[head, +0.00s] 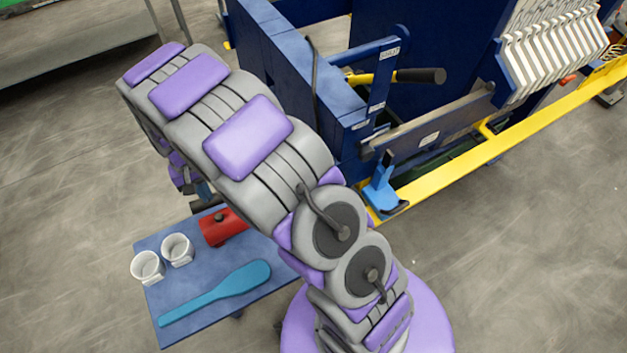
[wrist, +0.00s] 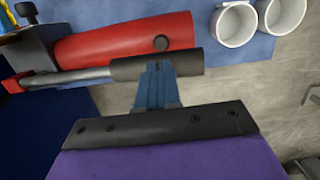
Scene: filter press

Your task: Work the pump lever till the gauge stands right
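The red pump body (wrist: 120,40) lies at the top left of the wrist view. Its lever, a grey rod with a black grip (wrist: 188,64), runs alongside it. My gripper (wrist: 158,72) is at that grip, with a blue finger overlapping its middle. The other finger is hidden, so I cannot tell whether they are closed on it. In the head view the red pump body (head: 222,227) sits on the blue table, partly behind my arm, and the lever is hidden. I cannot make out a gauge.
The blue table (head: 160,290) also holds two white cups (head: 162,259) and a teal paddle (head: 222,291). The blue press frame (head: 290,60) with a yellow rail (head: 520,130) and white plates (head: 550,50) stands behind. Another black-gripped yellow handle (head: 420,75) sticks out there.

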